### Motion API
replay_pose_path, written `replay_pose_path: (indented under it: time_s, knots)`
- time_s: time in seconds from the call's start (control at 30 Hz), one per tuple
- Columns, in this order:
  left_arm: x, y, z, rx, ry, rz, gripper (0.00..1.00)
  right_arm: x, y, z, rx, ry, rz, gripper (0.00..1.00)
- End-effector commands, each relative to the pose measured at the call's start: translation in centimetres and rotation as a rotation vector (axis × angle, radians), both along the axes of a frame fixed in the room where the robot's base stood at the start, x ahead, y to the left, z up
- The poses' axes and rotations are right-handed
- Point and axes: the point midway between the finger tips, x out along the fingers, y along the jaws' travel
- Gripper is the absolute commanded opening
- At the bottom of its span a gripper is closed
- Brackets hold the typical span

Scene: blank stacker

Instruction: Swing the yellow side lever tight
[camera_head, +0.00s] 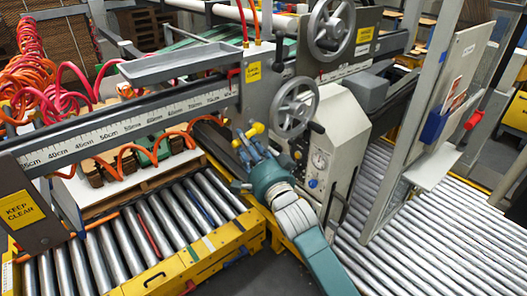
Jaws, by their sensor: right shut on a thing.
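The yellow side lever (258,128) shows as a small yellow knob at the side of the machine, below the grey beam housing and left of the lower handwheel. My right gripper (247,146), on a teal and white arm from the lower right, is at the lever with its fingers closed around it. The fingers hide most of the lever's shaft and its pivot. My left gripper is out of view.
Two grey handwheels (296,106) sit close to the right of my gripper. A white control box with a gauge (319,160) stands beside my forearm. A scaled beam (110,129) runs left, with red and orange hoses above. Roller conveyors (430,245) lie on both sides.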

Motion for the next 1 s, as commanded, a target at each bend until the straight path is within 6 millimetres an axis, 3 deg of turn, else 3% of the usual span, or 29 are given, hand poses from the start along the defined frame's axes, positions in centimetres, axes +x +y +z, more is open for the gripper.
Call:
replay_pose_path:
  time_s: [0.73, 1.0]
  knots:
    - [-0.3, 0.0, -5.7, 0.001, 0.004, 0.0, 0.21, 0.6, -1.0, -2.3, -0.296, -0.21, -0.001, 0.21]
    - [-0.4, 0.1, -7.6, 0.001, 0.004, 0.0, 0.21, 1.4, -2.2, -3.4, -0.522, -0.371, -0.003, 0.21]
